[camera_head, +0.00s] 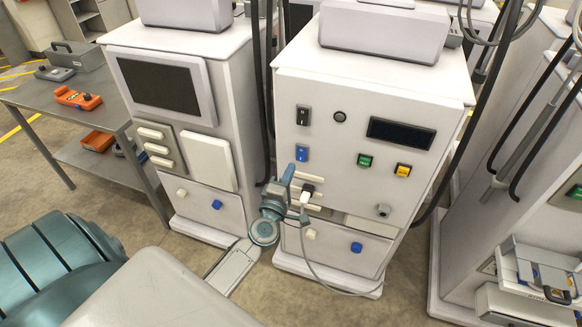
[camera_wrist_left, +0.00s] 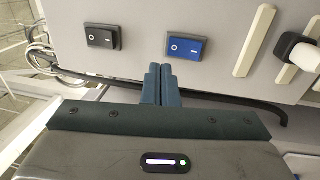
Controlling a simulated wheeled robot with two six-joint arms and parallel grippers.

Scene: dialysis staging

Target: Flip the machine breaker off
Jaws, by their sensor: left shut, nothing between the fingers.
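The white machine (camera_head: 350,75) in the middle has two rocker switches on its front panel. The upper one is black (camera_head: 303,115) and also shows in the left wrist view (camera_wrist_left: 103,37). The lower one is blue (camera_head: 302,153), and it also shows in the left wrist view (camera_wrist_left: 186,47). I cannot tell from labels which is the breaker. My left gripper (camera_head: 289,172) is shut and empty, just below and left of the blue switch in the head view. In the wrist view its fingertips (camera_wrist_left: 159,72) point between the switches, nearer the blue one. My right gripper is not in view.
The panel also holds a green button (camera_head: 365,160), a yellow button (camera_head: 403,169) and a dark display (camera_head: 401,133). A white plug (camera_head: 305,197) with a hanging cable is close beside my left gripper. Another machine (camera_head: 180,100) stands to the left, with a grey table (camera_head: 60,95) beyond.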

